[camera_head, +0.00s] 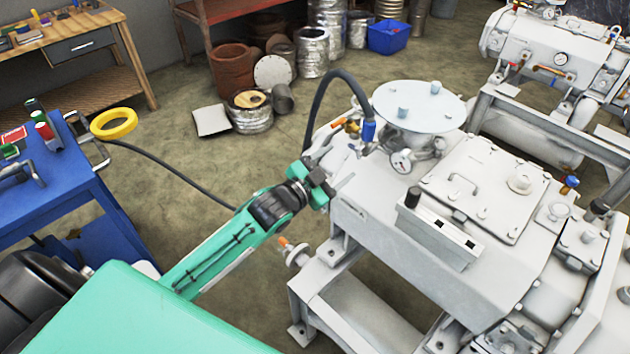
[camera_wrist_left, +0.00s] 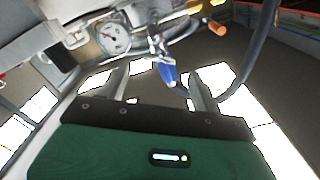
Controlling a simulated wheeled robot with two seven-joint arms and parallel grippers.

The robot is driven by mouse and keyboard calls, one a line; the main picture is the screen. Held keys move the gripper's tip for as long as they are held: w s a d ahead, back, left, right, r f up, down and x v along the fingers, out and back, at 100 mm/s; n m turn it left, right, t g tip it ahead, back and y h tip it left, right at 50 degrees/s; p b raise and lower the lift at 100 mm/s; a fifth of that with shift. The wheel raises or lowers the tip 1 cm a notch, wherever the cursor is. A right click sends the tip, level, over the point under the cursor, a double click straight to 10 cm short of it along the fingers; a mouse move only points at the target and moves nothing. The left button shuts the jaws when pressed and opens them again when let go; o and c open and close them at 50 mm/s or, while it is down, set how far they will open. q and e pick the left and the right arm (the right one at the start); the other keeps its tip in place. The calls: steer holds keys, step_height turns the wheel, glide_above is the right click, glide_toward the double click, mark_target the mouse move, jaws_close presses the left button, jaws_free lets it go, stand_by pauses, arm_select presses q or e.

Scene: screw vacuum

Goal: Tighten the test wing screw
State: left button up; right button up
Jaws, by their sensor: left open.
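The vacuum machine (camera_head: 365,205) is a white-grey unit on a frame. A blue fitting (camera_head: 369,131) stands at its near upper left edge, under a dark hose. It also shows in the left wrist view (camera_wrist_left: 167,72). I cannot tell for sure which part is the test wing screw. My left gripper (camera_head: 342,159) is beside the machine's upper left edge, below and left of the blue fitting. In the left wrist view my gripper's two fingers (camera_wrist_left: 157,84) are apart, with the blue fitting showing beyond the gap. No contact is visible. My right gripper is out of view.
A dial gauge (camera_head: 401,162) and a round lidded vessel (camera_head: 418,103) are close to the blue fitting. The dark hose (camera_head: 325,88) arches above my gripper. An orange-handled valve (camera_head: 338,123) is near it. A blue cart (camera_head: 75,205) stands left, with open floor between.

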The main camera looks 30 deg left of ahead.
arm_select(q)
steer(key=b+v, duration=0.1)
steer(key=v, duration=0.6)
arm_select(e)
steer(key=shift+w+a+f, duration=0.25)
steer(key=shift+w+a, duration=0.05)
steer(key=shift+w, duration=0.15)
arm_select(q)
steer(key=shift+s, duration=0.1)
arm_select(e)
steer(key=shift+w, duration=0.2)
